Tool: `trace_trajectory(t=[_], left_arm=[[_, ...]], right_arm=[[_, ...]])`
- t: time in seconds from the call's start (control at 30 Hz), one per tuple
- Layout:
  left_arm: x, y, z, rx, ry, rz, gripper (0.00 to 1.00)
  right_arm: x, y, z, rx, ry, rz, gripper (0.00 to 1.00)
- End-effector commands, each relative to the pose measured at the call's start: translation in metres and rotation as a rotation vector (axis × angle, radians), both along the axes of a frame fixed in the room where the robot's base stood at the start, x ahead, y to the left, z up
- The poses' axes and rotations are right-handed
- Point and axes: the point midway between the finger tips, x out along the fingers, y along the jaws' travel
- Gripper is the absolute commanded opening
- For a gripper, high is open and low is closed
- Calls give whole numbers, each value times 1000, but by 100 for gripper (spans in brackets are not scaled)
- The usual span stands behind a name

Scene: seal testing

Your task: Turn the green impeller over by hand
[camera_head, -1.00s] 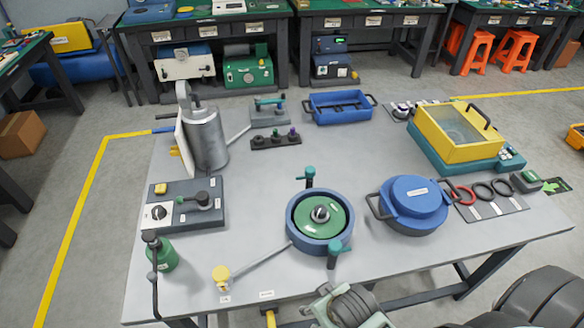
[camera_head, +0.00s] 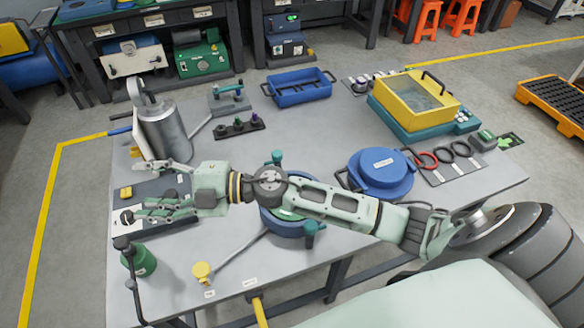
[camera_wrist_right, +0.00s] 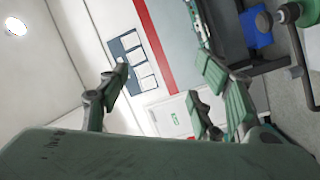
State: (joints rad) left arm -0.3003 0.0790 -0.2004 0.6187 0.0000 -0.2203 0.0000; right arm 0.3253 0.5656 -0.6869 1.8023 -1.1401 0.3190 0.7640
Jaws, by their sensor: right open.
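The green impeller (camera_head: 289,213) sits inside the round blue housing (camera_head: 287,229) near the middle of the table. My right forearm crosses over it and hides most of the impeller and its hub. My right gripper (camera_head: 150,190) is open and empty, over the dark block with a white panel at the table's left, well to the left of the impeller. Its spread green fingers also show in the right wrist view (camera_wrist_right: 165,90), with nothing between them. My left gripper is not in view.
A silver can (camera_head: 165,130) stands behind my right gripper, and a green bottle (camera_head: 138,260) in front of it. A blue lidded pot (camera_head: 381,174) stands right of the housing. A blue tray (camera_head: 300,88) and yellow-framed box (camera_head: 415,100) are farther back.

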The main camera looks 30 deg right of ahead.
Motion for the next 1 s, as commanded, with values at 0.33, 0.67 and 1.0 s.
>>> trace_trajectory(t=[0.33, 0.67, 1.0], left_arm=[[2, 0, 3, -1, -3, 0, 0], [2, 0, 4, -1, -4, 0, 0], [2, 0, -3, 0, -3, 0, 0]], right_arm=[[-18, -138, -139, -970, 237, 398, 59], [-14, -310, -144, -1451, 578, 270, 59], [-16, -328, -151, -1496, 622, 247, 59]])
